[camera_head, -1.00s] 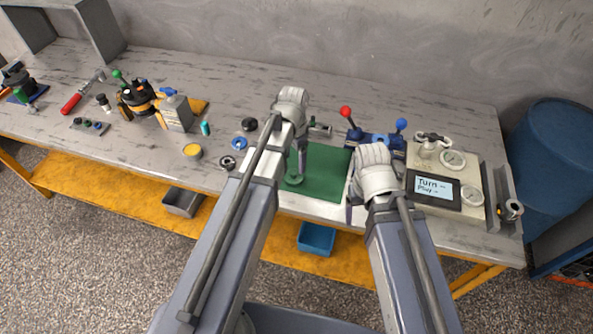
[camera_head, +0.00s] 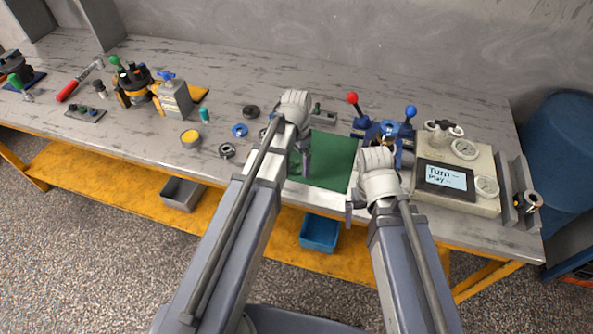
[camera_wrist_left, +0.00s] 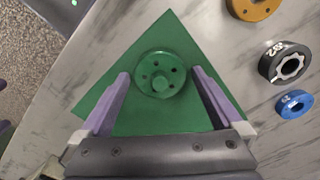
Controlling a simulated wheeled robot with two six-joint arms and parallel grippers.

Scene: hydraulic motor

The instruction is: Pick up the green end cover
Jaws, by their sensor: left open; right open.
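The green end cover (camera_wrist_left: 161,78) is a round flanged disc with a raised centre and small holes. It lies on the green mat (camera_wrist_left: 150,33), nearly the same colour. My left gripper (camera_wrist_left: 160,76) is open, with one purple finger on each side of the cover; I cannot tell whether they touch it. In the head view, the left gripper (camera_head: 305,160) is over the mat's left part, and my arm mostly hides the cover. My right gripper (camera_head: 352,209) is open at the mat's right front corner; its fingers are mostly hidden.
A gauge panel (camera_head: 457,175) is at the right. A black ring (camera_wrist_left: 284,62) and a blue ring (camera_wrist_left: 294,104) lie beside the mat. A blue bin (camera_head: 320,232) sits below on the shelf.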

